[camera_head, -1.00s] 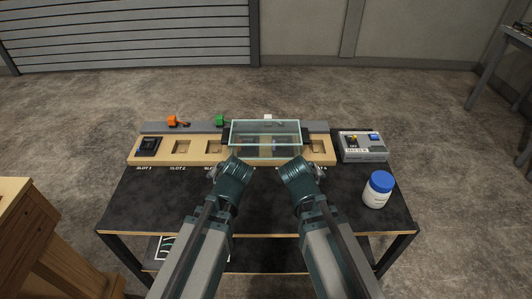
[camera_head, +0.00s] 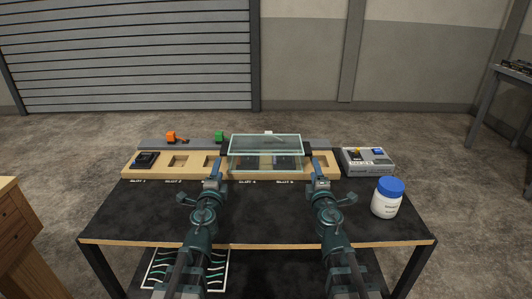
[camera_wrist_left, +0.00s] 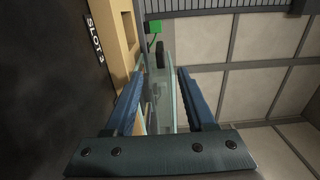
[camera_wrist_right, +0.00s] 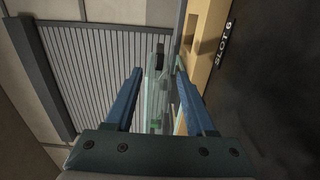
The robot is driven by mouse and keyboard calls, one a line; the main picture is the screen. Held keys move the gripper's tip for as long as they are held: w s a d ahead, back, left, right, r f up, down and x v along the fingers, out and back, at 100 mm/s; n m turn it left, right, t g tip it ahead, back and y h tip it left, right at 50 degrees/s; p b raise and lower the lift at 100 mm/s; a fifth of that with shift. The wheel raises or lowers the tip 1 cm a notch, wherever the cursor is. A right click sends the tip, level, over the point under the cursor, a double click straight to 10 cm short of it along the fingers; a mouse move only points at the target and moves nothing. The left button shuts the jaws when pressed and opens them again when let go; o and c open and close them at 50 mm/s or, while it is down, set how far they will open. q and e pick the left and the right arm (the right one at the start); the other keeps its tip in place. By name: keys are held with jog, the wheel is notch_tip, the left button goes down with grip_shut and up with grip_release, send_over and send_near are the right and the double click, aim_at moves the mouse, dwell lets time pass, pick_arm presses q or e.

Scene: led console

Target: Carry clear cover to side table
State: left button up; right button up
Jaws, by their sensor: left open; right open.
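The clear cover (camera_head: 265,146), a glassy box with pale green edges, sits over the middle-right slots of the wooden slot board (camera_head: 181,171). My left gripper (camera_head: 214,172) is open just in front of the cover's left end. My right gripper (camera_head: 318,174) is open just in front of its right end. In the left wrist view the cover's edge (camera_wrist_left: 168,85) shows between the open fingers. In the right wrist view its edge (camera_wrist_right: 155,85) also shows between the open fingers. Contact cannot be told.
A grey switch box (camera_head: 367,162) stands right of the board. A white bottle with blue lid (camera_head: 387,198) is at the table's right. Orange (camera_head: 171,137) and green (camera_head: 220,137) parts sit behind the board. A wooden cabinet (camera_head: 12,230) is at left. The black tabletop's front is clear.

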aim_at(224, 147)
pick_arm(q)
jog(key=w, duration=1.4)
pick_arm(e)
jog(key=w, duration=1.4)
pick_arm(q)
jog(key=shift+s, duration=0.1)
pick_arm(e)
jog(key=shift+s, duration=0.1)
pick_arm(q)
grip_shut()
pick_arm(e)
grip_shut()
